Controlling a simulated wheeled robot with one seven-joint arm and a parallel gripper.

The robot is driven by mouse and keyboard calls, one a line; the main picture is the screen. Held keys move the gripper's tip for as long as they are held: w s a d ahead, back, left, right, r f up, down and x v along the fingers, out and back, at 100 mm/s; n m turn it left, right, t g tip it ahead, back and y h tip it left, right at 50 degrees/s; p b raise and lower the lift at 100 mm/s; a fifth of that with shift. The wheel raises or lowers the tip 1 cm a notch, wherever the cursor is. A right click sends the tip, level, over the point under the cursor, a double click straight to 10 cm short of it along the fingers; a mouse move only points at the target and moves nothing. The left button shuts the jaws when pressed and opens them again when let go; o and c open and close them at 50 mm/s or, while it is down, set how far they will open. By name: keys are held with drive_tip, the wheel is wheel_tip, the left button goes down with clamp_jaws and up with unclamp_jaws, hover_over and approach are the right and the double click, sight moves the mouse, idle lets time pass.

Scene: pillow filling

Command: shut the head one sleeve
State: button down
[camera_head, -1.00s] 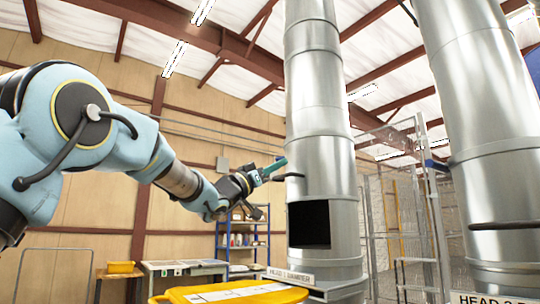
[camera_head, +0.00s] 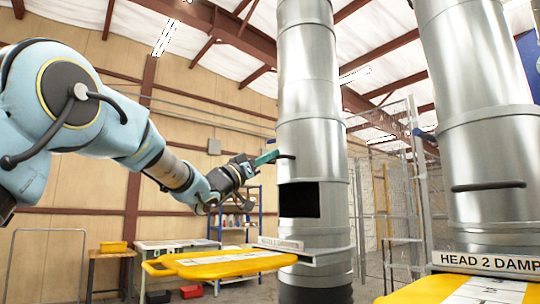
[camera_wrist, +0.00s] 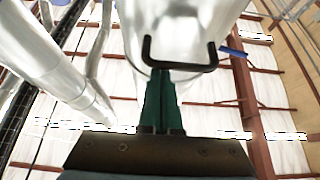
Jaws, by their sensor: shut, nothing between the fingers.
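The head one duct is the left vertical metal pipe. Its sleeve (camera_head: 312,145) is a wider metal collar with a dark bar handle (camera_head: 285,156), which also shows in the wrist view (camera_wrist: 180,67). Below the sleeve, a black rectangular opening (camera_head: 299,200) is still partly uncovered. My gripper (camera_head: 266,158) has green fingers that are shut and empty. Their tips are at the handle, and in the wrist view they reach up to its bar between the two bends. I cannot tell whether they touch it.
The head 2 duct (camera_head: 485,130) stands to the right with its own handle and label. Yellow plates (camera_head: 220,264) jut out at the front. A blue shelf (camera_head: 240,225), a bench (camera_head: 170,255) and a wire fence (camera_head: 390,200) stand behind.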

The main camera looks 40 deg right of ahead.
wheel_tip(320, 180, down, 8)
drive_tip(key=b, duration=0.5)
